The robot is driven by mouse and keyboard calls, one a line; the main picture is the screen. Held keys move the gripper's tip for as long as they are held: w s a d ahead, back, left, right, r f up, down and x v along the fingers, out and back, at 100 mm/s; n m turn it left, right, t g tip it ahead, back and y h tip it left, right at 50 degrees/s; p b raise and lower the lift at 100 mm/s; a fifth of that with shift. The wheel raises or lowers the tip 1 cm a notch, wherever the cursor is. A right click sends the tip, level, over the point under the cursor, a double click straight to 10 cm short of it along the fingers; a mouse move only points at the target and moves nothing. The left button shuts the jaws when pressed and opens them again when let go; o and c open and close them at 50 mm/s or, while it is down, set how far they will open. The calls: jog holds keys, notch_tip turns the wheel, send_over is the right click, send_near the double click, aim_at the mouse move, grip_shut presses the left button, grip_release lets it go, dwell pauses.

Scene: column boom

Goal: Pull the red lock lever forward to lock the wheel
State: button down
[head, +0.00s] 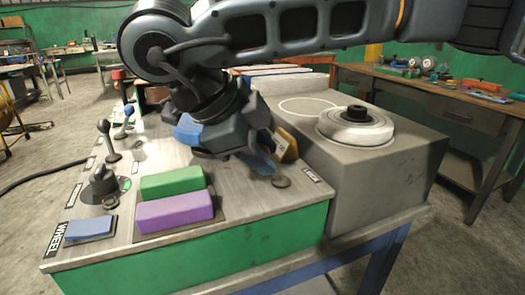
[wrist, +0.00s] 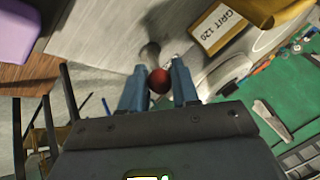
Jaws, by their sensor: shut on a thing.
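The lock lever's red ball knob (wrist: 159,80) sits between the two blue fingers of my gripper (wrist: 159,88) in the wrist view. My gripper is shut on it. The lever's grey shaft and base (wrist: 150,54) show just beyond the knob. In the head view my gripper (head: 262,163) is low over the right end of the panel, and it hides the red knob. A dark round base (head: 281,182) shows beside the fingers, near a small label. The pale wheel (head: 356,126) lies flat on the grey housing to the right.
A green block (head: 171,182) and a purple block (head: 174,212) lie on the panel left of my gripper. A yellow GRIT 120 block (wrist: 217,27) stands close to the fingers. Levers (head: 108,140) and a black knob (head: 103,185) are farther left. A workbench (head: 440,100) stands behind right.

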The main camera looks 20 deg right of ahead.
jog(key=c, duration=0.9)
grip_release()
jog(key=shift+o, duration=0.2)
jog(key=shift+a, duration=0.1)
jog(key=v, duration=0.7)
jog(key=shift+a+r, duration=0.15)
jog(key=shift+r, duration=0.15)
